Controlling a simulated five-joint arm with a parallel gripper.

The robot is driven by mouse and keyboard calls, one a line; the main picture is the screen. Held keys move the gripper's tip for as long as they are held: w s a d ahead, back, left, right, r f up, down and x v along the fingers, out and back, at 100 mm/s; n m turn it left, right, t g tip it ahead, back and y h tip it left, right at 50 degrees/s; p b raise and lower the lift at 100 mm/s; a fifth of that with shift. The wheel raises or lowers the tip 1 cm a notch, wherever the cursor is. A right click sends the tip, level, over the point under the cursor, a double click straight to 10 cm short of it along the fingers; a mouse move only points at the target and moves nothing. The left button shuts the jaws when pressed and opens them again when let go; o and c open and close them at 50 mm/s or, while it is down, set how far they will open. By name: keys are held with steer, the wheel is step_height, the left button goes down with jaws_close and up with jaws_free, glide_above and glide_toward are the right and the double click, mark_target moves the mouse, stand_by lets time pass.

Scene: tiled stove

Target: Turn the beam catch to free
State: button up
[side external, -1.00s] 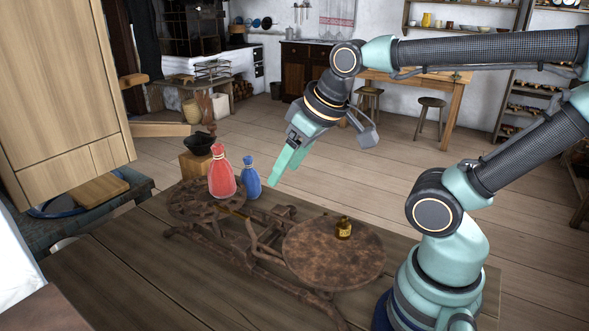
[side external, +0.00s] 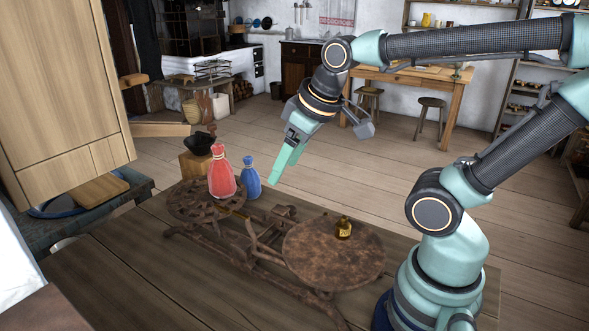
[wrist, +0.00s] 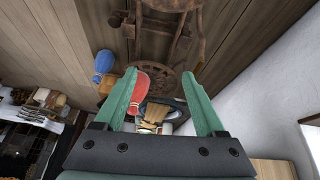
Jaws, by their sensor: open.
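An old rusty balance scale (side external: 262,240) stands on the wooden table, with a left pan (side external: 178,206) and a right pan (side external: 318,272). I cannot single out the beam catch for certain; a small upright piece (side external: 284,213) stands near the middle of the beam. My gripper (side external: 272,182) hangs in the air above and behind the scale's middle, pointing down, apart from it. In the wrist view my gripper (wrist: 160,75) has its two green fingers spread, with nothing held. The scale frame (wrist: 160,22) shows beyond the fingers, partly cut off at the top.
A red sack (side external: 221,175) stands on the left pan and a blue sack (side external: 250,178) is close beside it. A small brass weight (side external: 344,229) sits on the right pan. A dark bowl (side external: 199,142) rests on a wooden block (side external: 192,165) behind. Bare table (side external: 140,265) lies in front.

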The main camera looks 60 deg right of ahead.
steer(key=w+d+f+n+g, duration=0.3)
steer(key=w+d+f+n, duration=0.1)
steer(key=d+n, duration=0.25)
steer(key=w+d+f+n+g, duration=0.2)
steer(key=w+d+f+n, duration=0.2)
steer(key=d+n, duration=0.25)
steer(key=shift+n, duration=0.4)
steer(key=f, duration=1.2)
steer(key=shift+s+a, duration=0.15)
steer(key=shift+a, duration=0.15)
steer(key=shift+r, duration=0.1)
jaws_close()
